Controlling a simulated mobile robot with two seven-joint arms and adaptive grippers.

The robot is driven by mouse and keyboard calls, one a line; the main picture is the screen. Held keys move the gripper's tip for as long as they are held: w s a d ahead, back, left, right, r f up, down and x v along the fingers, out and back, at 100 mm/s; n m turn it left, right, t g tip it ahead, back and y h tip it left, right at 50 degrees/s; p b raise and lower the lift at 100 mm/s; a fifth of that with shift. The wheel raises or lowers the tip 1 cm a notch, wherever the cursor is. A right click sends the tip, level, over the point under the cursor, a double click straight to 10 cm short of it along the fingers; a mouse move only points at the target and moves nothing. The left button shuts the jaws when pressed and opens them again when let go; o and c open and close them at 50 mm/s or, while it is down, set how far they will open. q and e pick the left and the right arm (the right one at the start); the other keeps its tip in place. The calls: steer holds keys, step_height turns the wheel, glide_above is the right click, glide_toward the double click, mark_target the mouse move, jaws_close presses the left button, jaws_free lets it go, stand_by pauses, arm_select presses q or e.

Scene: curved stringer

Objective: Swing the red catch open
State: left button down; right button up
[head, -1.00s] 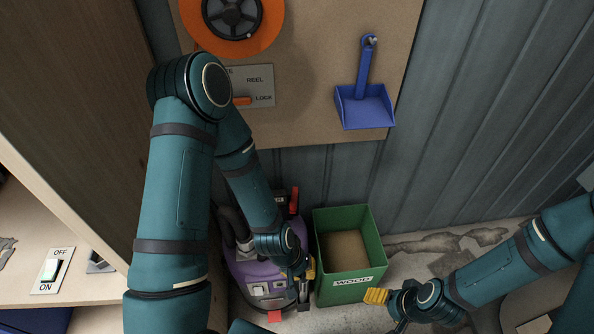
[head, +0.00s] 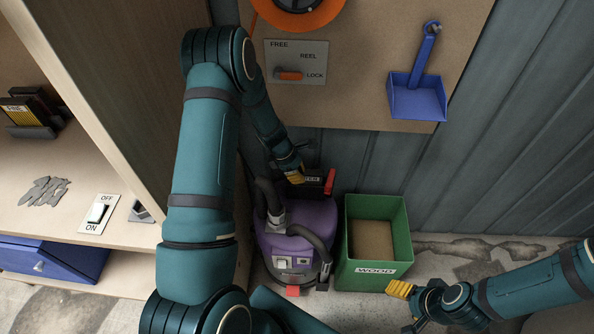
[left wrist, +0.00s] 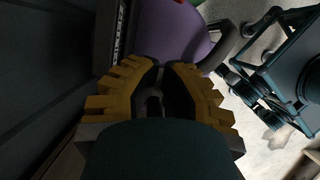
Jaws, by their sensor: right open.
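A red catch (head: 330,181) stands upright at the right end of a black box (head: 313,180) behind the purple vacuum (head: 300,238). My left gripper (head: 298,177), with yellow fingers, is in front of the black box, just left of the red catch, and covers part of the box's lettering. The red catch cannot be made out there. My right gripper (head: 400,290) is open beside the green bin's lower right corner.
A second red part (head: 293,290) is at the vacuum's base. A board with a reel lock plate (head: 296,62) and a blue dustpan (head: 418,95) hangs above.

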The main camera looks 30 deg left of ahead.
mark_target(330, 179)
arm_select(q)
steer(key=w+d+f+b, duration=0.1)
steer(key=w+d+f, duration=0.2)
steer(key=d+f, duration=0.1)
steer(key=shift+d+f, duration=0.35)
steer(key=shift+d, duration=0.15)
